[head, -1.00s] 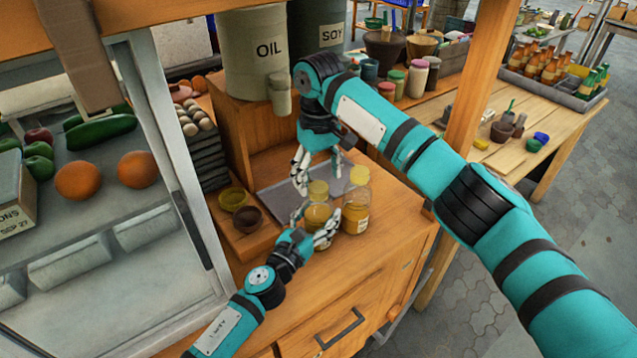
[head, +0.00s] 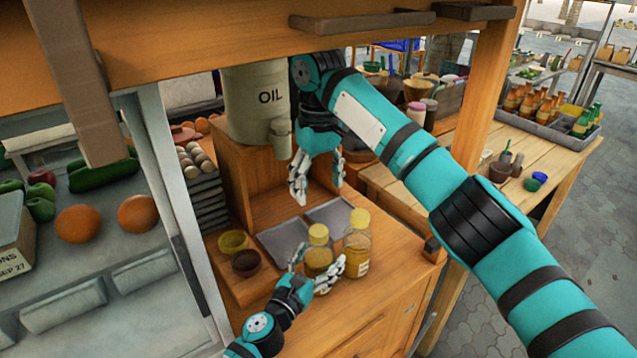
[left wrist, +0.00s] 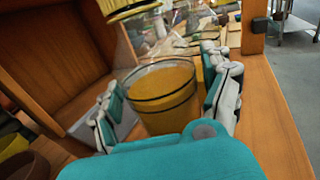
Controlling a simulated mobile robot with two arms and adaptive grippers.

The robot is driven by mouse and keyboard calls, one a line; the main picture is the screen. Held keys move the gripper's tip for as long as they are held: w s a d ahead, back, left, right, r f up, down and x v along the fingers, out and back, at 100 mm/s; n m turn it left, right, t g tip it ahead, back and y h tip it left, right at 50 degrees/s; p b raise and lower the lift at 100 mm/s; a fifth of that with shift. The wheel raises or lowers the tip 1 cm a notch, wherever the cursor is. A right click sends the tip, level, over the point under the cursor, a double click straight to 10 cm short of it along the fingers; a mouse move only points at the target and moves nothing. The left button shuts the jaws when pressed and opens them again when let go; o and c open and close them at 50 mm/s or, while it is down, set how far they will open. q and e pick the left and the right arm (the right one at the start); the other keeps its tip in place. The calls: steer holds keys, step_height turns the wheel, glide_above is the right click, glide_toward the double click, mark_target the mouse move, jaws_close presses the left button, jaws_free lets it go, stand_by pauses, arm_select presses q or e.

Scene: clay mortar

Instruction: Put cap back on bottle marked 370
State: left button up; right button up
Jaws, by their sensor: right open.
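Two glass bottles of amber contents stand on the wooden counter. The right bottle (head: 357,245) has a yellow cap (head: 359,217) on and a pale label too small to read. My left gripper (head: 317,270) has its fingers around the left bottle's body. In the left wrist view, the bottle (left wrist: 162,95) stands between the fingers, with the ribbed yellow cap (left wrist: 131,9) above. My right gripper (head: 318,185) is open and empty, above and behind the bottles.
Grey trays (head: 283,240) lie behind the bottles. A yellow bowl (head: 232,242) and dark bowl (head: 246,262) sit to the left. An oil container (head: 255,110) stands on a wooden shelf behind. A wooden post (head: 466,170) rises at right. The counter in front is clear.

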arm_select(q)
steer(key=shift+o, duration=0.8)
steer(key=shift+s+a, duration=0.15)
steer(key=shift+s, duration=0.1)
steer(key=v, duration=1.1)
steer(key=shift+s, duration=0.25)
